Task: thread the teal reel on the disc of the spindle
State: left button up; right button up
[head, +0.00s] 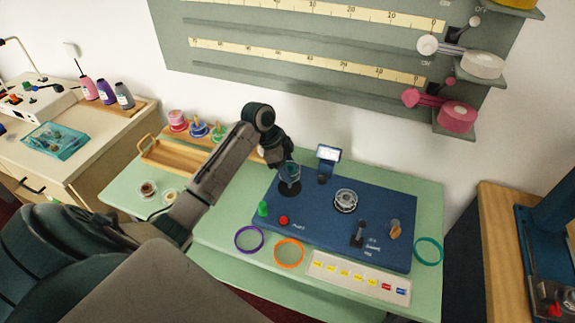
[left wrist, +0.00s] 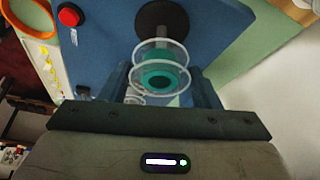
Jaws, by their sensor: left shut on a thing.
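The teal reel (left wrist: 158,80), a teal core between two clear flanges, is held between the fingers of my left gripper (left wrist: 160,92). In the head view the reel (head: 289,172) is at the tip of my left gripper (head: 284,162), over the back left of the blue base. The spindle's black disc (head: 289,189) shows just below the reel. In the left wrist view the disc (left wrist: 163,14) lies beyond the reel, partly hidden by it. I cannot tell whether reel and spindle touch. My right gripper is not in view.
A wooden tray (head: 172,157) stands at the back left.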

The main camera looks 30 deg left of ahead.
pick_arm(q)
jog(key=shift+f, duration=0.2)
dwell(0.6)
jog(key=shift+f+b, duration=0.55)
jog(key=shift+f, duration=0.45)
jog(key=shift+f, duration=0.1)
jog(key=o, duration=1)
jog(key=shift+o, duration=0.2)
